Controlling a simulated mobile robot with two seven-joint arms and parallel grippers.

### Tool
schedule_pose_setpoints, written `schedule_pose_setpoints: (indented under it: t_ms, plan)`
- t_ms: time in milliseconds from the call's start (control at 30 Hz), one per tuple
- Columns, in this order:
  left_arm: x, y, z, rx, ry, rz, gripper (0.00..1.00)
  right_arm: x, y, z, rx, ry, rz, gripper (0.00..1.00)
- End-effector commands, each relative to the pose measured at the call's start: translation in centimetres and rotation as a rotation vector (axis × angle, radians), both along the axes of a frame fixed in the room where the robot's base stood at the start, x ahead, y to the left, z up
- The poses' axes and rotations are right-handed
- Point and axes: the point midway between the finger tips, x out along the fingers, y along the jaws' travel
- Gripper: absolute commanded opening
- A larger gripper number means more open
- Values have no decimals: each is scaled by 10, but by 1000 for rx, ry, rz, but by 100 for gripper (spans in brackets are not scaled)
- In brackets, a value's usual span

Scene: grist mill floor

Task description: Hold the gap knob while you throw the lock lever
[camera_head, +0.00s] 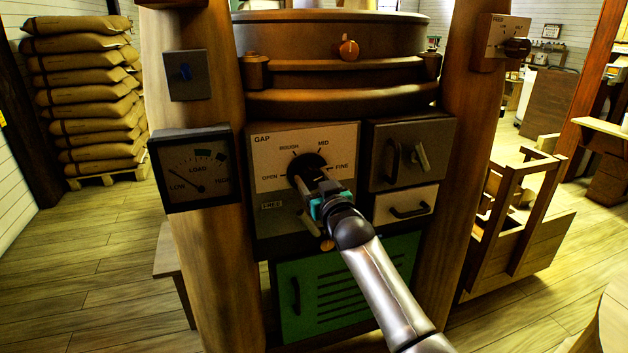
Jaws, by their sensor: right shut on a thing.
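The black gap knob (306,167) sits on the white GAP plate (265,170), whose marks run from OPEN through ROUGH and MID to FINE. My right gripper (322,191), with teal parts at its fingers, is shut on the knob, and my right arm reaches up to it from the lower right. Just below the knob, a pale lever (308,222) on the dark panel is partly hidden by my gripper. It may be the lock lever; I cannot tell for sure. My left gripper is out of view.
A grey box (385,180) with a handle and a small lever is to the right, above a white drawer (388,207). A green vented door (335,298) is below. A dial gauge (190,190) is at left. Wooden posts flank the panel.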

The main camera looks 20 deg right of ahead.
Motion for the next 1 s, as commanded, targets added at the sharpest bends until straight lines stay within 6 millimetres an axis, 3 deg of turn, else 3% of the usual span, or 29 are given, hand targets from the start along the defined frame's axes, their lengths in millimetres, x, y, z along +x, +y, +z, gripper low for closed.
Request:
schedule_pose_setpoints:
  t_ms: [100,367,700,1000]
  plan:
    - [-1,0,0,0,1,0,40,0,0,0,-27,0,1,10]
    - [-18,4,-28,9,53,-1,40,0,1,2,-172,-3,0,10]
    - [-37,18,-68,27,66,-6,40,0,1,1,-485,-15,1,11]
    - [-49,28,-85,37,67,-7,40,0,2,-1,-772,-25,1,10]
